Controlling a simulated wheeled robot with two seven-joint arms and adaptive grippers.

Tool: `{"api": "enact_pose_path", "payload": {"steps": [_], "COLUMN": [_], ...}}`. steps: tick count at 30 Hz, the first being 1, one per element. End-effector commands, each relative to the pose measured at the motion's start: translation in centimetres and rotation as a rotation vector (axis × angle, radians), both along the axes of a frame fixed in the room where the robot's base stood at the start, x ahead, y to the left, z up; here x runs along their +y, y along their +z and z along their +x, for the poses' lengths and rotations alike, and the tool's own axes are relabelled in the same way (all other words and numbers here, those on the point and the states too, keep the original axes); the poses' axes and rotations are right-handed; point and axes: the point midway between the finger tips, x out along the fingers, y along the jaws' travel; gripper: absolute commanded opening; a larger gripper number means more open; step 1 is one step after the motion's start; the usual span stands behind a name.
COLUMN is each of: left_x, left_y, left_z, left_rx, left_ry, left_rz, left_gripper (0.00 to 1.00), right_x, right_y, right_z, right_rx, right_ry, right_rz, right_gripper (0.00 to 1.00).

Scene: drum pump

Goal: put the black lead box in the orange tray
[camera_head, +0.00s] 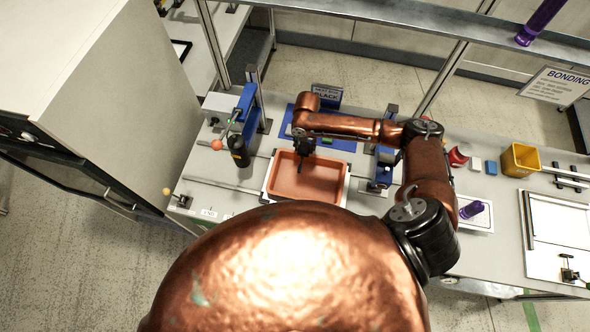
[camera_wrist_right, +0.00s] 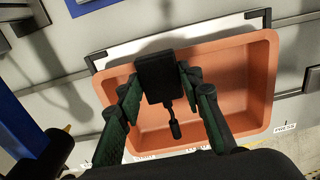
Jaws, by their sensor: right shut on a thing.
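The orange tray (camera_head: 325,185) lies on the grey bench in the head view. It fills much of the right wrist view (camera_wrist_right: 245,85), and its inside looks empty apart from what hangs over it. My right gripper (camera_head: 303,147) reaches over the tray's far left part. In the wrist view the right gripper (camera_wrist_right: 162,88) is shut on the black lead box (camera_wrist_right: 160,70), held between its two green-padded fingers. A short black lead with a small end (camera_wrist_right: 174,128) hangs from the box. The box's height above the tray floor is hard to judge. My left gripper is not in view.
Blue post fixtures (camera_head: 384,170) stand on both sides. A dark bottle-like object (camera_head: 239,152) stands left. A yellow bin (camera_head: 519,160) stands at the right.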

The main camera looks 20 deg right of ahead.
Motion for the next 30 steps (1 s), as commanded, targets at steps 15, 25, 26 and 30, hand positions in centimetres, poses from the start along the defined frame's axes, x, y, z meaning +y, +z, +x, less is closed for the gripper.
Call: {"api": "enact_pose_path", "payload": {"steps": [15, 25, 26, 30], "left_x": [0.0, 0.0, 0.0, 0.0], "left_y": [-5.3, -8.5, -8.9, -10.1], "left_z": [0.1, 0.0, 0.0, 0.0], "left_rx": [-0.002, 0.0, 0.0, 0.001], "left_ry": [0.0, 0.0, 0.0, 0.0], "left_rz": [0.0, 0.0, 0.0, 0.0], "left_gripper": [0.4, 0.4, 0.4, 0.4], "right_x": [5.2, 6.0, 5.9, 5.9], "right_y": [-5.7, -8.6, -8.9, -9.8], "right_z": [-2.1, -2.5, -2.5, -2.5], "right_rx": [-0.001, -0.001, -0.001, -0.001], "right_ry": [0.001, 0.0, 0.0, 0.0], "right_rz": [-0.001, 0.0, 0.0, -0.001], "right_gripper": [0.09, 0.09, 0.09, 0.09]}}
